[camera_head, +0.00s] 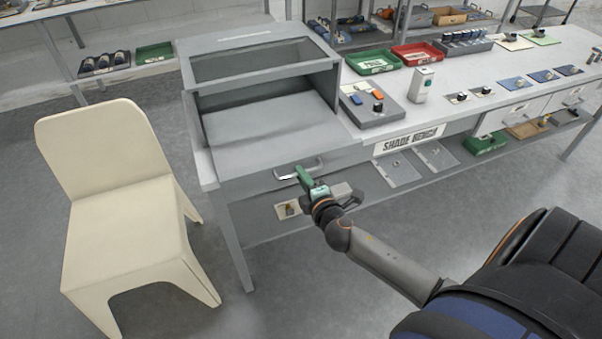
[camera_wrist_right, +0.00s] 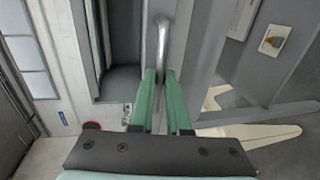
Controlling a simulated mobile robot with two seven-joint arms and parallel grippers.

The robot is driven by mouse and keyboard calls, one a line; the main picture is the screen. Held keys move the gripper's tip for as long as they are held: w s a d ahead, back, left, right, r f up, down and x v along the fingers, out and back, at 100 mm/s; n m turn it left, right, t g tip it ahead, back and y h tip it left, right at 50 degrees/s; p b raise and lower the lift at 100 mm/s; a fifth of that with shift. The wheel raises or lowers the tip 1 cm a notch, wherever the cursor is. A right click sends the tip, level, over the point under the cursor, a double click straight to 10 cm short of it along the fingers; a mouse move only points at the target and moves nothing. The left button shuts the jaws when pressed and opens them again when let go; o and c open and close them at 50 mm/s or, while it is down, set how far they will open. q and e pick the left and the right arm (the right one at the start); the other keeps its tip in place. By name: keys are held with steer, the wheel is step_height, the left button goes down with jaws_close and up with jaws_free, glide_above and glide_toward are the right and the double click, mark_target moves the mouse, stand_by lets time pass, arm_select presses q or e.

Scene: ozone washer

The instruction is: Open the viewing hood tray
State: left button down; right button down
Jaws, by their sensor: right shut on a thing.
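The grey viewing hood (camera_head: 246,52) stands at the left end of the bench, with a dark window on top and an open front. Below it is the tray front (camera_head: 246,186), a grey panel with a metal bar handle (camera_head: 312,163). No clear gap shows around the panel in the head view. My right gripper (camera_head: 300,175) reaches the handle from the front right. In the right wrist view, the green fingers (camera_wrist_right: 160,88) are shut around the handle's near end, and the handle (camera_wrist_right: 163,35) runs on beyond them. My left gripper is out of view.
A cream chair (camera_head: 115,190) stands on the floor left of the bench. A grey control box (camera_head: 376,108) and green and red bins (camera_head: 418,54) sit on the bench to the right. The floor before the tray is clear apart from my arm.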

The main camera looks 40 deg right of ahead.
steer(key=shift+s+a, duration=0.1)
steer(key=shift+s, duration=0.3)
steer(key=c, duration=0.9)
jaws_free()
steer(key=shift+b+v, duration=0.5)
steer(key=shift+v, duration=5.75)
